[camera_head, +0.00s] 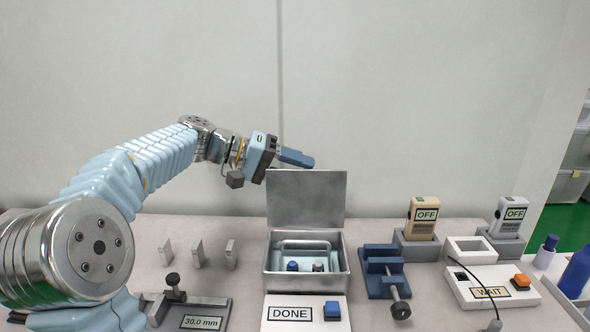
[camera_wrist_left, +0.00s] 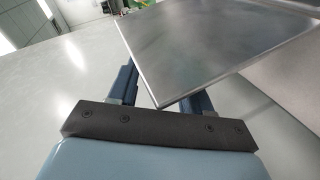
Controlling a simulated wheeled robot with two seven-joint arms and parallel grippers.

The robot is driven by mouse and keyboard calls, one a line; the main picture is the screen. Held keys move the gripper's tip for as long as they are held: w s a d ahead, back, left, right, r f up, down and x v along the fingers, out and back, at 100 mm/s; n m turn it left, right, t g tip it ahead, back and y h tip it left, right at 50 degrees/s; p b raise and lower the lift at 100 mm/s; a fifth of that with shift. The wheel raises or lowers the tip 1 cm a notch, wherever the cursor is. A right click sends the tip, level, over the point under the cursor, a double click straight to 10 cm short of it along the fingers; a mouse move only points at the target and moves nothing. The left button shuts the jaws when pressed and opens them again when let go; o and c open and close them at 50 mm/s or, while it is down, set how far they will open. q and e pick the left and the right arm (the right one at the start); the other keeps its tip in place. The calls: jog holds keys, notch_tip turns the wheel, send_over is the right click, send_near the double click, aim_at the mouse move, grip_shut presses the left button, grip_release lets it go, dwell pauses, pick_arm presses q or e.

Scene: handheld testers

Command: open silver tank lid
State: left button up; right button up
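The silver tank (camera_head: 343,284) stands on the bench in the middle of the head view. Its lid (camera_head: 306,198) is raised nearly upright along the back edge, and the inside shows. The lid also fills the upper right of the left wrist view (camera_wrist_left: 225,50). My left gripper (camera_head: 297,158) is above and behind the lid's top edge, pointing right. In the left wrist view its blue fingers (camera_wrist_left: 150,88) are apart, with the lid's corner in front of them, partly covering one. I cannot tell whether they touch the lid. My right gripper is not in view.
Inside the tank are a grey handle (camera_head: 305,244) and blue-capped items (camera_head: 292,266). A DONE box (camera_head: 290,313) stands in front, a blue fixture (camera_head: 383,270) to the right. Testers (camera_head: 422,218) and a WAIT box (camera_head: 490,292) are farther right. Small grey blocks (camera_head: 198,252) stand left.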

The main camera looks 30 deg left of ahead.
pick_arm(q)
jog(key=v, duration=1.4)
jog(key=shift+d, duration=0.1)
